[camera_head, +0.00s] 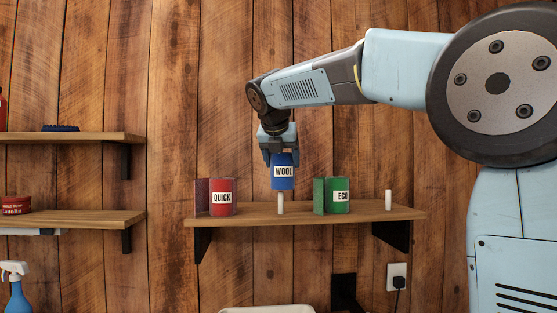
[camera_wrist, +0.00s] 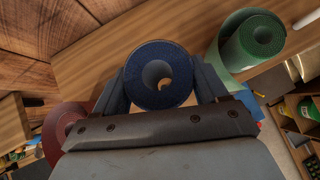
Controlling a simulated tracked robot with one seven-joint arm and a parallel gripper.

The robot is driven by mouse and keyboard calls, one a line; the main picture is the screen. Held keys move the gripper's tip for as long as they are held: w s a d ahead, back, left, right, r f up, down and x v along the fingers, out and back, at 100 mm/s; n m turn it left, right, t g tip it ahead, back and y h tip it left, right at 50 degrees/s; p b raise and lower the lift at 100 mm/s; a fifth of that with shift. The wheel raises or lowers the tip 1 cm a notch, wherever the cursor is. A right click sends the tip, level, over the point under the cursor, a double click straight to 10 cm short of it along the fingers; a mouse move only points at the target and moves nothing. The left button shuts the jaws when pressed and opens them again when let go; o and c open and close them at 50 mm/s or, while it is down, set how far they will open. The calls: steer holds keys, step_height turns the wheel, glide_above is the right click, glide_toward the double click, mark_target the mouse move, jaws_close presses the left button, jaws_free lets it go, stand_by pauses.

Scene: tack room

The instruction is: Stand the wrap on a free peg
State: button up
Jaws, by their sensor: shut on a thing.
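The blue wrap labelled WOOL (camera_head: 284,178) is upright in my gripper (camera_head: 281,157), which is shut on its upper part. A white peg (camera_head: 281,205) on the wooden shelf (camera_head: 365,214) shows directly below the wrap. A second white peg (camera_head: 388,200) stands bare at the shelf's right end.
A red wrap labelled QUICK (camera_head: 222,199) stands left of the held wrap. A green wrap labelled ECO (camera_head: 335,196) stands to its right, also in the wrist view (camera_wrist: 247,42). Two shelves (camera_head: 95,139) are at the far left. A wooden wall is behind.

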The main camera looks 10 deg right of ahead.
mark_target(280, 193)
steer(key=shift+w+a+f, duration=0.1)
steer(key=shift+a, duration=0.05)
steer(key=shift+f, duration=2.75)
steer(key=shift+s, duration=0.2)
steer(key=shift+f, duration=0.55)
steer(key=o, duration=0.8)
steer(key=shift+a, duration=0.1)
